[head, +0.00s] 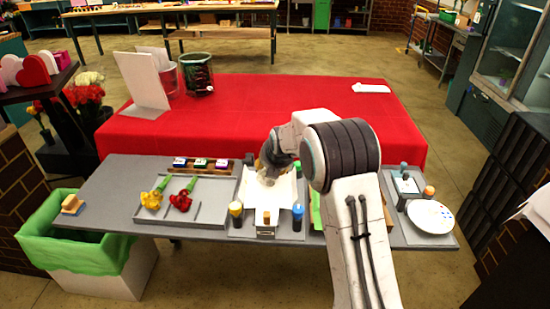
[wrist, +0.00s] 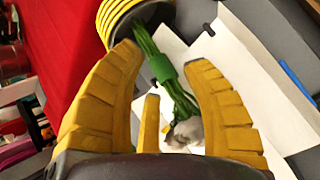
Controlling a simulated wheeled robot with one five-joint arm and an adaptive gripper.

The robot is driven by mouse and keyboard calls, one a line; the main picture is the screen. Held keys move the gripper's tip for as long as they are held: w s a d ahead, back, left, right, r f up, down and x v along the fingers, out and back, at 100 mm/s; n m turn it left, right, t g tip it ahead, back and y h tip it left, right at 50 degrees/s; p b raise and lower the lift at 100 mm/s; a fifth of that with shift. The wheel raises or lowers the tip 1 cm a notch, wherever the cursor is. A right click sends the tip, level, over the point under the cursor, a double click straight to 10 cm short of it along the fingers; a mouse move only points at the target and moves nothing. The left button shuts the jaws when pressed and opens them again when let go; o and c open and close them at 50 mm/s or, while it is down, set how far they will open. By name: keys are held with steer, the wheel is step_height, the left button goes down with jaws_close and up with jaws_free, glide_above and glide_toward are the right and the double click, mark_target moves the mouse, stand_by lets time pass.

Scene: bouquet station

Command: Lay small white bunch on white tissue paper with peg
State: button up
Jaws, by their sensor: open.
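The small white bunch (wrist: 188,132) shows in the wrist view, with green stems wrapped in a green band. In the head view a pale bloom (head: 266,181) lies over the white tissue paper (head: 252,204); its stems are hidden there. The white paper also shows behind the stems in the wrist view (wrist: 240,70). My gripper (wrist: 163,62) is open, its yellow fingers on either side of the stems. In the head view my gripper (head: 272,153) is low over the paper's back part, partly hidden by my arm. I cannot pick out the peg with certainty.
A grey tray (head: 215,212) with yellow flowers (head: 152,198) and red flowers (head: 181,201) lies to the left. Orange-capped (head: 236,210) and blue-capped (head: 298,212) holders stand before the paper. A red table (head: 320,110) stands behind.

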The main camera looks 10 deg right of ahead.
steer(key=b+v, duration=0.4)
steer(key=v, duration=0.6)
steer(key=shift+s+r, duration=0.15)
steer(key=s+f+m+g, duration=0.2)
steer(key=s+m, duration=1)
steer(key=s, duration=0.6)
steer(key=s+f+m+g, duration=0.3)
steer(key=s+m, duration=1)
steer(key=s, duration=0.6)
steer(key=shift+w, duration=0.1)
step_height(320, 180, up, 8)
steer(key=p, duration=0.7)
steer(key=shift+f, duration=0.25)
